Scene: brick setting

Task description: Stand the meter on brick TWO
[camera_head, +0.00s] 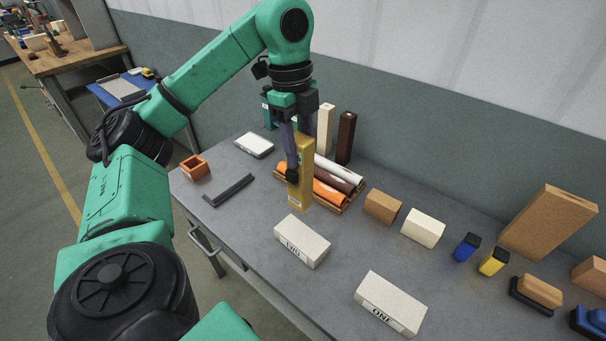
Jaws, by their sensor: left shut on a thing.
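My left gripper (297,142) points down and is shut on the yellow meter (301,187), a tall narrow block. The meter hangs upright, its lower end near the back of a pale brick (303,240). The lettering on that brick's front is small and hard to read; it looks like TWO. A second pale brick (391,303), marked ONE, lies nearer the front edge to the right. Both brick tops are bare. The meter appears apart from the brick. My right gripper is not in view.
A tray of rolls (335,185) lies behind the meter, with cream (326,128) and dark brown (346,138) upright blocks behind it. A black bar (229,190) and an orange open box (195,168) are left. Brown (382,206) and cream (423,228) blocks stand right.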

